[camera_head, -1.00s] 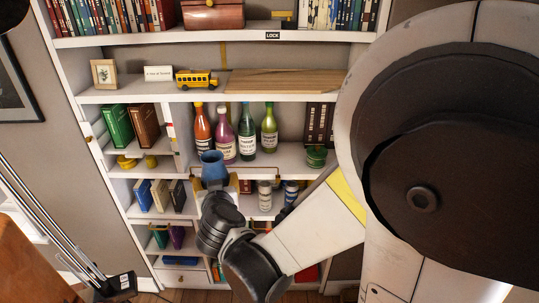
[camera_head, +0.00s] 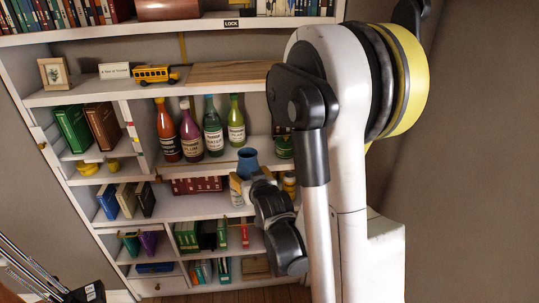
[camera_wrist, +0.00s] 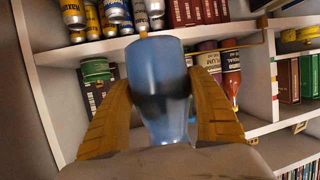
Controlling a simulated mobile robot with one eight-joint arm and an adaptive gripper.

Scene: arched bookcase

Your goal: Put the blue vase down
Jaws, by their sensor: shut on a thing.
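The blue vase (camera_head: 248,160) shows in the head view in front of the bookcase (camera_head: 185,208), right of the bottles. My gripper (camera_head: 245,184) is below the vase's rim and is shut on it. In the wrist view the vase (camera_wrist: 156,62) fills the middle, with the tan fingers of my gripper (camera_wrist: 160,88) pressed on both its sides. In the head view the vase's lower part is hidden by my gripper and wrist. I cannot tell whether its base touches any shelf.
Several bottles (camera_head: 214,128) stand on the middle shelf, left of the vase. A green tin (camera_head: 284,147) is at its right. The shelf above holds a toy bus (camera_head: 156,74) and a wooden board (camera_head: 228,74). Red books (camera_head: 196,185) are on the shelf below.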

